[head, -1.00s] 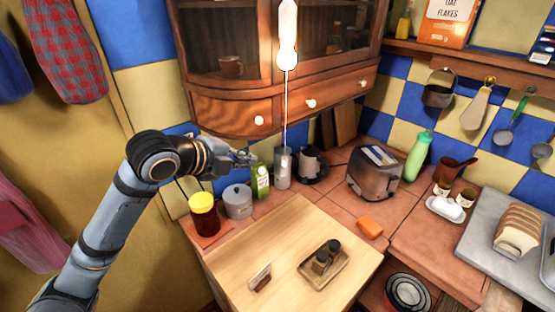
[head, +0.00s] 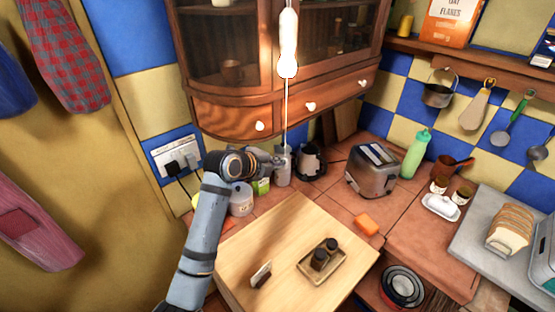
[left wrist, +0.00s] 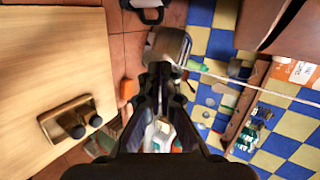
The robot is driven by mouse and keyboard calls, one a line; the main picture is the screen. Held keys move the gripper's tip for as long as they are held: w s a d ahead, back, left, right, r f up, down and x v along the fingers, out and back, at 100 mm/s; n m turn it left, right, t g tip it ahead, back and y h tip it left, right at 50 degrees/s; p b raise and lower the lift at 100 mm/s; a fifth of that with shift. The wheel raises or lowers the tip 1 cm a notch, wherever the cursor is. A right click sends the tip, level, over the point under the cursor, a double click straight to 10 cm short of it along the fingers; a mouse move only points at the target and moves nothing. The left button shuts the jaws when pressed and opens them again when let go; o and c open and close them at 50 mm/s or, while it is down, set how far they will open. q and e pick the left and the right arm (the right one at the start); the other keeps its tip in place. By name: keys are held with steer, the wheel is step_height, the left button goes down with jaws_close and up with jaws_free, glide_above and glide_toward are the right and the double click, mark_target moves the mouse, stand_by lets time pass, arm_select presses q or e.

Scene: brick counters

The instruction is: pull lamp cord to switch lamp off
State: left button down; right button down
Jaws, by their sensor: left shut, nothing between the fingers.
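The lamp (head: 288,42) is a lit, glowing white tube hanging in front of the wooden cabinet in the head view. Its thin pale cord (head: 286,105) hangs straight down, and its lower end is hard to make out near my gripper. My left gripper (head: 277,161) is at the cord's lower part, shut and empty; the head view does not show clearly whether it touches the cord. In the left wrist view, my closed fingers (left wrist: 161,75) point at the toaster, and a pale line that looks like the cord (left wrist: 250,86) runs rightward from beside the fingertips. My right gripper is not in view.
A wooden board (head: 270,240) holds a small tray with two dark jars. The cabinet (head: 240,115) hangs above my gripper.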

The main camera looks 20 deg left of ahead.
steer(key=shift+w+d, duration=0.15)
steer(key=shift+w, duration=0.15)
